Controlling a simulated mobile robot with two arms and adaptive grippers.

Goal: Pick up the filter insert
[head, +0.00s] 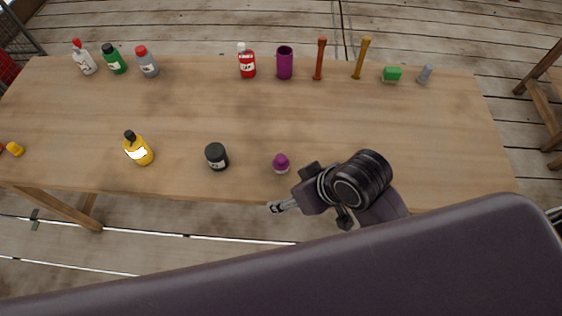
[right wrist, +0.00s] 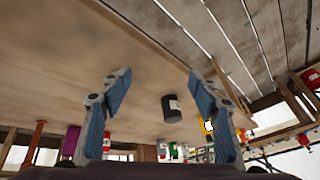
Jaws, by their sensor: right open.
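No object is clearly marked as the filter insert. A small purple knob-like piece with a paler base (head: 281,163) may be it; it stands near the table's front edge. My right gripper (head: 283,206) is just in front of that edge, below this piece in the head view, and apart from it. In the right wrist view the right gripper (right wrist: 160,88) has its fingers wide apart with nothing between them held. I cannot make out the small purple piece there. My left gripper is not in view.
A black jar (head: 217,157) and a yellow bottle (head: 139,149) stand left of the purple piece. Along the back are a purple cylinder (head: 285,63), a red bottle (head: 247,62), a green block (head: 391,75) and several others. The wooden table (head: 340,115) is clear in the middle.

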